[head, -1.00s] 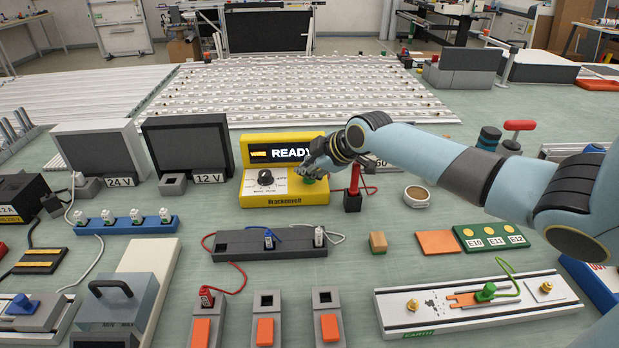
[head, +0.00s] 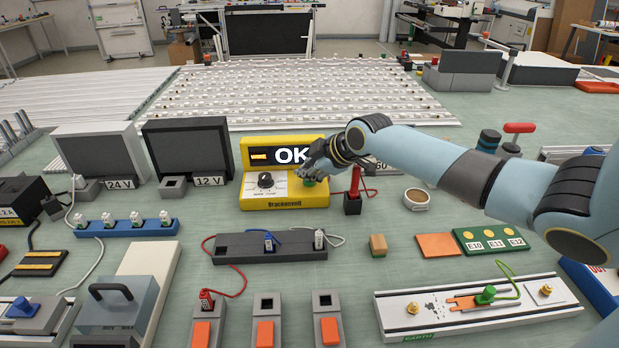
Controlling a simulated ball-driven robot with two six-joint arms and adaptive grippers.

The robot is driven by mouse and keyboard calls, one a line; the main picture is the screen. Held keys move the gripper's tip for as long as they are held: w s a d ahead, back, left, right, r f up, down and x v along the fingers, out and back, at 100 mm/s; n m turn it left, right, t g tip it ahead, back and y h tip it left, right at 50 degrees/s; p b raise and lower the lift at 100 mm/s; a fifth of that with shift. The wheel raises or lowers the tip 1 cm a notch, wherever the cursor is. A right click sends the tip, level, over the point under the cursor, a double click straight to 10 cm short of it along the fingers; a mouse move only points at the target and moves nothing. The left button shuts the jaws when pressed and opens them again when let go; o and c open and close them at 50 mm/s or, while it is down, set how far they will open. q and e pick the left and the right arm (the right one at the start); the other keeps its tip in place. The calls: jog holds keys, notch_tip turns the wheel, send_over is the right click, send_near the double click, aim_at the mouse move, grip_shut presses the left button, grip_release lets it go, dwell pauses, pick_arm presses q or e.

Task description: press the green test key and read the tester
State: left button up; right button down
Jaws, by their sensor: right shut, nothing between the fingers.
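The yellow tester (head: 284,201) stands near the middle of the bench. Its dark display (head: 291,155) reads "OK" in white letters. A black dial (head: 265,180) sits on its front panel. The green test key (head: 309,182) is on the right of that panel, partly hidden under my right gripper. My right gripper (head: 311,176) comes in from the right, is shut and empty, and has its fingertips down at the green key, seemingly touching it. My left gripper is not in view.
A red probe in a black holder (head: 352,204) stands close right of the tester.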

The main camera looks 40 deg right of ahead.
aim_at(308, 181)
jog(key=shift+r+p, duration=0.3)
jog(key=shift+r, duration=0.25)
notch_tip(308, 181, up, 5)
jog(key=p, duration=0.4)
jog(key=shift+r, duration=0.1)
dwell(0.8)
